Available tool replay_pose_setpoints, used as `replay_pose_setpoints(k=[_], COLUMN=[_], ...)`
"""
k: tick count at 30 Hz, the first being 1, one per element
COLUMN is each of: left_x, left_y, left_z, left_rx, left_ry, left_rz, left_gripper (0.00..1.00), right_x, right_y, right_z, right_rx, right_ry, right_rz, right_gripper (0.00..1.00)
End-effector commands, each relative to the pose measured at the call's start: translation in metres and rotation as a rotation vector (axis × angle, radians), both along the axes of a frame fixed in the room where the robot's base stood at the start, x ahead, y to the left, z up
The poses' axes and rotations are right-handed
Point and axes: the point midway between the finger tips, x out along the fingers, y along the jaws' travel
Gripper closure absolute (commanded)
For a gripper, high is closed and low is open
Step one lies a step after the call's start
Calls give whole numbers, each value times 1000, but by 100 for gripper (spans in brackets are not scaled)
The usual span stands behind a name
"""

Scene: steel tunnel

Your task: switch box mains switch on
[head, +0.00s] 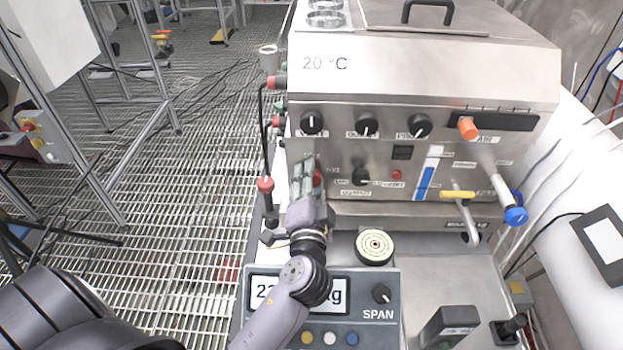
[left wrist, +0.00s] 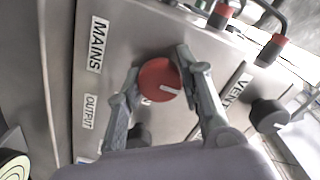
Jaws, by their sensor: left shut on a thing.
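The mains switch is a round red knob (left wrist: 158,82) on a grey metal panel, beside a label (left wrist: 97,45) reading MAINS in the left wrist view. A white line on the knob points to the right and slightly down in that view. My left gripper (left wrist: 158,88) is shut on the knob, with one finger on each side of it. My right gripper is not in view.
Red-ended cables (head: 266,185) hang at the machine's left side. A scale display (head: 375,300) stands below my left wrist. Grated floor lies left.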

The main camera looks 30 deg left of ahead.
Motion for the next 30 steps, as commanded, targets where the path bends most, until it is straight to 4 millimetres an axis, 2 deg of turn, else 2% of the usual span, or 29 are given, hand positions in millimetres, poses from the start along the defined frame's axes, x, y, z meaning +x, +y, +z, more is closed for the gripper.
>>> replay_pose_setpoints(k=[5, 14, 20, 30], left_x=[0, 0, 0, 0], left_y=[0, 0, 0, 0], left_z=[0, 0, 1, 2], left_rx=[0, 38, 139, 416], left_ry=[1, 20, 68, 203], left_rz=[-1, -1, -2, -1], left_gripper=[94, 94, 94, 94], right_x=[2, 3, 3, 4], right_y=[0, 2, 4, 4], right_z=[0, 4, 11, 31], right_rx=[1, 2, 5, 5], right_ry=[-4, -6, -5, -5], right_rz=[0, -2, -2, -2], right_gripper=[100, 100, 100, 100])
